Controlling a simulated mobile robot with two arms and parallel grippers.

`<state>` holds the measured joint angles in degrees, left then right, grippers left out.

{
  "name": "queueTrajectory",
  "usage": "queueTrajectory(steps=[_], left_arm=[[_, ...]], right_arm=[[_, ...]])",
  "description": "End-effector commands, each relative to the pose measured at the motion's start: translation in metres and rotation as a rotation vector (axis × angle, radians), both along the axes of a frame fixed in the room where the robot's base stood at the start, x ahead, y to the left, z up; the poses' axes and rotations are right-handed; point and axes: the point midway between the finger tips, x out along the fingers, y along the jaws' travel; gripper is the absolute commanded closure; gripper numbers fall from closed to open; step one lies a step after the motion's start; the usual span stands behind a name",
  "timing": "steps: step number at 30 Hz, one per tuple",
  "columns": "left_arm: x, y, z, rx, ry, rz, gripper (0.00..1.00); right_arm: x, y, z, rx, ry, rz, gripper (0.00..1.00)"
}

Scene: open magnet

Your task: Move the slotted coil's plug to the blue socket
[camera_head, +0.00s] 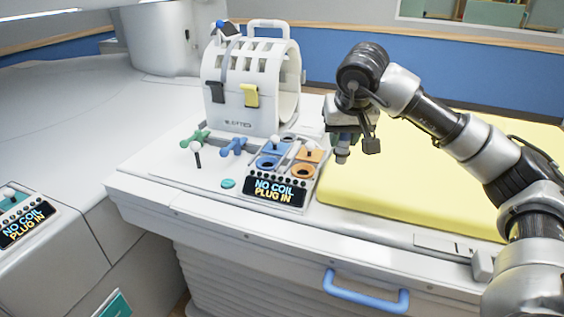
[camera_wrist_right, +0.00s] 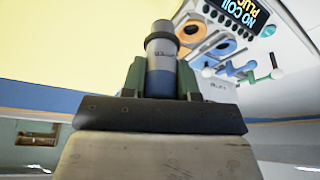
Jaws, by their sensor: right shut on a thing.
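The slotted coil (camera_head: 250,85) is a white, open-slotted shell with a top handle. It stands upright at the back of the white deck. My right gripper (camera_head: 343,140) is shut on a plug (camera_head: 342,156), raised beside the socket panel, over the edge of the yellow pad. In the right wrist view the plug (camera_wrist_right: 161,62) is a grey cylinder with a dark collar and a blue-grey lower part, between the jaws. The blue socket (camera_head: 266,162) is a ring at the panel's left; it also shows in the right wrist view (camera_wrist_right: 224,47). The plug is apart from it. My left gripper is out of view.
An orange socket (camera_head: 303,171) sits right of the blue one. The panel's display (camera_head: 275,191) reads "NO COIL PLUG IN". Green (camera_head: 196,137) and blue (camera_head: 233,147) handles stand left of the panel. A yellow pad (camera_head: 420,190) lies right. A blue rail (camera_head: 365,295) is in front.

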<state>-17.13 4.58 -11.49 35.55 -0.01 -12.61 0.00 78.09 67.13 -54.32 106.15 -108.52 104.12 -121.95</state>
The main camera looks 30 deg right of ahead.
Motion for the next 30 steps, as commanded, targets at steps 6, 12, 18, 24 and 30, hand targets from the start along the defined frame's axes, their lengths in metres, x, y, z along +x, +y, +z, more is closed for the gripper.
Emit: queueTrajectory(steps=[6, 12, 18, 24, 30], left_arm=[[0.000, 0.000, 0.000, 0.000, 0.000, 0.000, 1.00], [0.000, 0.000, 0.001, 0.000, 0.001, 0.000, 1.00], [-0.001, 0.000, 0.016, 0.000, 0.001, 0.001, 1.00], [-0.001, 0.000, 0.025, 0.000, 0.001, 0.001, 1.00], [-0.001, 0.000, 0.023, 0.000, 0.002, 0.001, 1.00]], right_arm=[[0.000, 0.000, 0.000, 0.000, -0.001, 0.000, 0.96], [0.000, 0.000, 0.001, 0.000, -0.001, 0.000, 0.96], [0.001, 0.000, 0.016, 0.000, -0.001, 0.000, 0.96], [0.000, 0.000, 0.025, 0.000, 0.000, 0.000, 0.96], [0.001, 0.000, 0.024, 0.000, 0.000, 0.000, 0.96]])
